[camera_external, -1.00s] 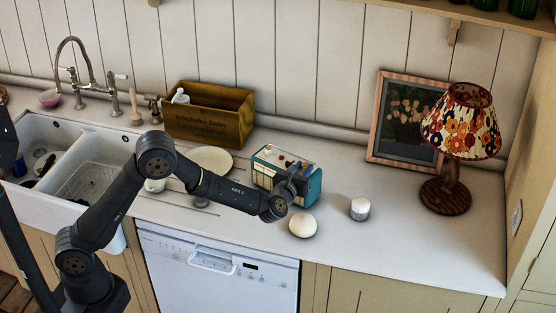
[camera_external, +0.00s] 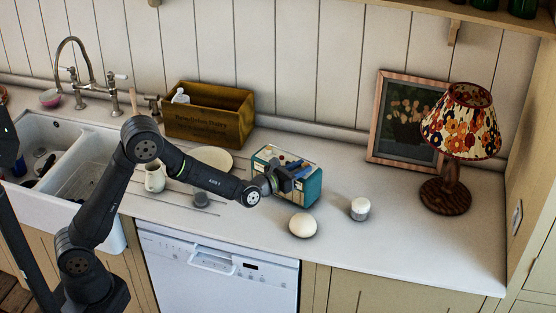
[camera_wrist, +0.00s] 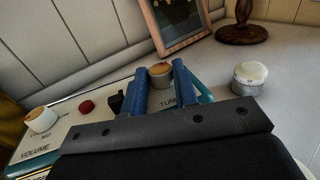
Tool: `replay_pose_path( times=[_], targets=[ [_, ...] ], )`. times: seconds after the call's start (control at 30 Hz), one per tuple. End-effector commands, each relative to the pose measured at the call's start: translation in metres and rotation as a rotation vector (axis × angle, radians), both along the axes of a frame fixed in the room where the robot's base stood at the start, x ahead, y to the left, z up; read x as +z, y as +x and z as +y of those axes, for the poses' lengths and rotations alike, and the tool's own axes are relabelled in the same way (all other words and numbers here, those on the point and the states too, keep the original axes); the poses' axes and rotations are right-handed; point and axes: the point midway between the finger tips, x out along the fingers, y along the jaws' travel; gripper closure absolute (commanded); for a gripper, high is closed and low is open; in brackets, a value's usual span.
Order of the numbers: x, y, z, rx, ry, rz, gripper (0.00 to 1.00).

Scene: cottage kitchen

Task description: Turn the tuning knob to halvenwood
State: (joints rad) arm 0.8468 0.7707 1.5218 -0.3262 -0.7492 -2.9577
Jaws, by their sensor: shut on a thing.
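The teal and cream radio (camera_external: 312,188) stands on the white counter, partly hidden behind my gripper (camera_external: 300,168). In the wrist view, the radio's top (camera_wrist: 62,135) carries the words "VOLUME" and "TUN", the rest of the second word being covered. The tuning knob (camera_wrist: 160,72), cream with a tan top, sits between the blue fingers of my gripper (camera_wrist: 162,76). The fingers are shut on it. The volume knob (camera_wrist: 41,119) is at the left. A small red button (camera_wrist: 87,106) and a dark switch (camera_wrist: 116,102) lie between the knobs. Station names, including halvenwood, cannot be read.
A white round object (camera_external: 302,225) and a small lidded jar (camera_external: 360,209) stand in front and to the right. A patterned lamp (camera_external: 460,130), picture frame (camera_external: 385,115), wooden crate (camera_external: 205,115) and white jug (camera_external: 154,178) surround the counter. The right front counter is clear.

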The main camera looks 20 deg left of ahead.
Motion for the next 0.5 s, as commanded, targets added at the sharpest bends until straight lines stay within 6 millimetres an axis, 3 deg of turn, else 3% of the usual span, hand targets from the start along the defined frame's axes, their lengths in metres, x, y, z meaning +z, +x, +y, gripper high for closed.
replay_pose_path(
  times=[0.3,0.33,0.43,0.5],
  targets=[
    [0.0002,0.0006,0.0007,-0.001,-0.002,0.001,0.96],
    [0.0001,0.0006,0.0007,-0.001,-0.002,0.001,0.69],
    [0.0000,0.0006,0.0007,-0.001,-0.002,0.001,0.51],
    [-0.0003,0.0007,0.0008,0.000,-0.002,0.001,0.51]
  ],
)
